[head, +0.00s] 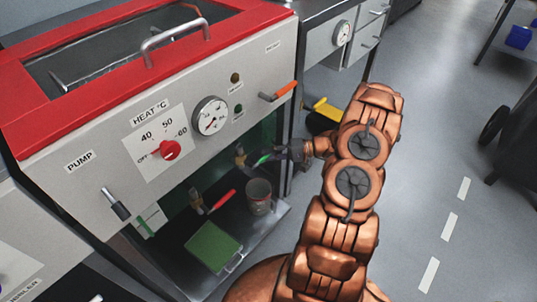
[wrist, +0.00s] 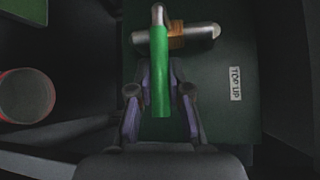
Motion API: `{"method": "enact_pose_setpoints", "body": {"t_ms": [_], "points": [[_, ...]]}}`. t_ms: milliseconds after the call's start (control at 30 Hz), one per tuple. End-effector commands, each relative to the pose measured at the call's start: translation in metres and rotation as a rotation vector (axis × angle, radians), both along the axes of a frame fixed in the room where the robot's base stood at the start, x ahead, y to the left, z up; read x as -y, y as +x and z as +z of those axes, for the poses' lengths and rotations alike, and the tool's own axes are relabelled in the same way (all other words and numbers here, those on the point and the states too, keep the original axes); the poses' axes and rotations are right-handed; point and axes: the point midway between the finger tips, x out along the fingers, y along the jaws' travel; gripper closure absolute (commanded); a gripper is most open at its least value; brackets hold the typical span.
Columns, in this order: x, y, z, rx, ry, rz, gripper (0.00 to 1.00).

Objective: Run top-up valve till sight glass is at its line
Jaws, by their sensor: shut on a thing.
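The top-up valve shows in the wrist view with a green lever (wrist: 160,75), a metal pipe body (wrist: 203,34) and a "TOP UP" label (wrist: 236,83) to its right. In the head view its green lever (head: 264,159) shows low in the open bay under the red-topped bath. My gripper (wrist: 159,103) is shut on the green lever, one finger on each side; in the head view it (head: 279,154) reaches in from the right. I cannot make out a sight glass or its line for certain in either view.
A red-handled valve (head: 222,200), a grey cup (head: 259,195) and a green tray (head: 213,246) are in the bay. The panel above has a red heat knob (head: 168,150), a gauge (head: 210,116) and an orange lever (head: 284,91).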

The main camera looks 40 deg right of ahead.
Motion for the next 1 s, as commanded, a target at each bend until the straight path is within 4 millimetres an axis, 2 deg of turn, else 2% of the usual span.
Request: {"method": "enact_pose_setpoints", "body": {"t_ms": [467,1000], "points": [[0.001,0.0,0.001,0.003,-0.017,-0.002,1.0],[0.0,0.0,0.015,0.049,-0.215,-0.002,1.0]]}}
